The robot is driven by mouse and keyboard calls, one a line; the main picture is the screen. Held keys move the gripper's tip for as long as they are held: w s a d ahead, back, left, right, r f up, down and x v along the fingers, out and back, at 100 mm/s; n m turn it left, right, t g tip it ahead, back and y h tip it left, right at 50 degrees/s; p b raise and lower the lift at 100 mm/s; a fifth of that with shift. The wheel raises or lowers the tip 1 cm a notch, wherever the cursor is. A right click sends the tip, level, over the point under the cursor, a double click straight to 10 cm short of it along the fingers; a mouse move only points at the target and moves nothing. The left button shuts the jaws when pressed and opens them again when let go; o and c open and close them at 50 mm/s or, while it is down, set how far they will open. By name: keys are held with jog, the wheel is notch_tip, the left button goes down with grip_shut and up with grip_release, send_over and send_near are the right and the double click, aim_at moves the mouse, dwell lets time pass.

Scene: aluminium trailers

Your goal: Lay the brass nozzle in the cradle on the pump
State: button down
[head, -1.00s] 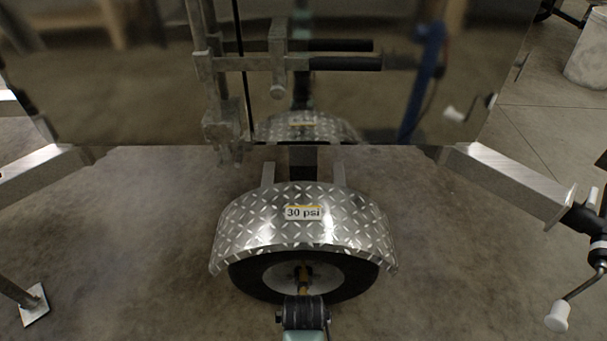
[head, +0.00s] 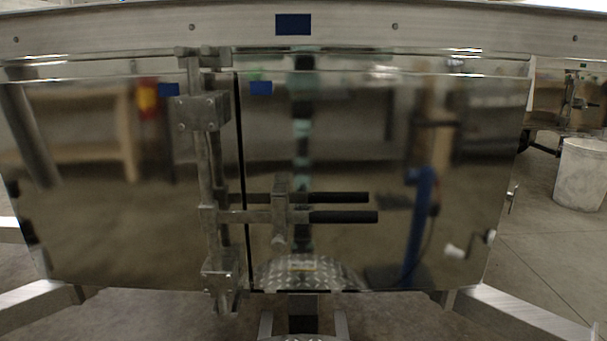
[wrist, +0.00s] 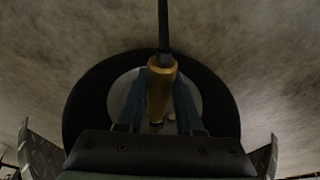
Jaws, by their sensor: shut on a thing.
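In the wrist view my gripper (wrist: 159,92) has its two blue fingers on either side of the brass nozzle (wrist: 160,84). It is shut on the nozzle, and a dark stem runs from the nozzle up to the top edge of the picture. My gripper is not seen in the head view now. The pump and its cradle are not seen directly. A tall blue shape (head: 415,225), perhaps the pump, shows only as a mirror image in the polished trailer door.
The mirror-bright trailer doors (head: 140,235) with bar latches (head: 340,216) fill the head view. Sloping metal beams (head: 515,315) stand low on both sides. A white bucket (head: 580,172) is at the right. In the wrist view a dark tyre (wrist: 85,100) lies behind the nozzle.

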jog(key=s+p, duration=0.4)
jog(key=s, duration=0.1)
dwell(1.1)
dwell(0.3)
